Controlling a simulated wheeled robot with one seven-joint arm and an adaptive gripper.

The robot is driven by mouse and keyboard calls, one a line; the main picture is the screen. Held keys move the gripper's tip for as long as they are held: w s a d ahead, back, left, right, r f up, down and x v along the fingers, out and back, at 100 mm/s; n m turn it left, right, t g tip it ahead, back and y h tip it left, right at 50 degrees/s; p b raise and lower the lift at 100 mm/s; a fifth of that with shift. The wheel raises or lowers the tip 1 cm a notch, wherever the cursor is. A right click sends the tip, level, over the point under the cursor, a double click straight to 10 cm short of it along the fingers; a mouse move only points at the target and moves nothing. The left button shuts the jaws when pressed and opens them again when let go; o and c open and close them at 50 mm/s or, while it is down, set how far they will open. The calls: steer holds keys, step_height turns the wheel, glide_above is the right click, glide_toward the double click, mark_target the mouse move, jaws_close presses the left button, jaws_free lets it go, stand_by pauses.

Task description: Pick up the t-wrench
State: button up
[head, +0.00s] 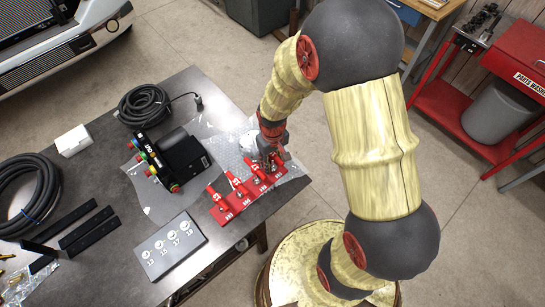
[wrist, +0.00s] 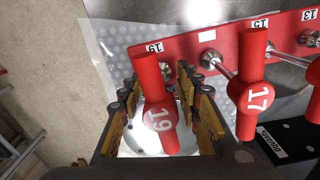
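Several red T-handled wrenches stand in a red rack (head: 228,209), also in the wrist view (wrist: 220,55). The rack lies on bubble wrap near the table's right edge. My gripper (head: 268,160) is at the rack's far end. In the wrist view, my open gripper (wrist: 163,112) has its fingers on either side of the red T-wrench marked 19 (wrist: 160,132), with gaps visible beside the handle. The wrench marked 17 (wrist: 254,95) stands just right of the right finger. In the head view my gripper partly hides wrench 19.
A grey block (head: 170,247) with numbered round spots lies at the table's front. A black device (head: 184,152) with coloured ends lies left of the rack. Coiled black cable (head: 145,105), a white box (head: 73,141) and black bars (head: 90,235) lie farther left.

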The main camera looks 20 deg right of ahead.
steer(key=shift+f, duration=0.45)
steer(key=shift+c, duration=0.7)
steer(key=c, duration=0.7)
jaws_close()
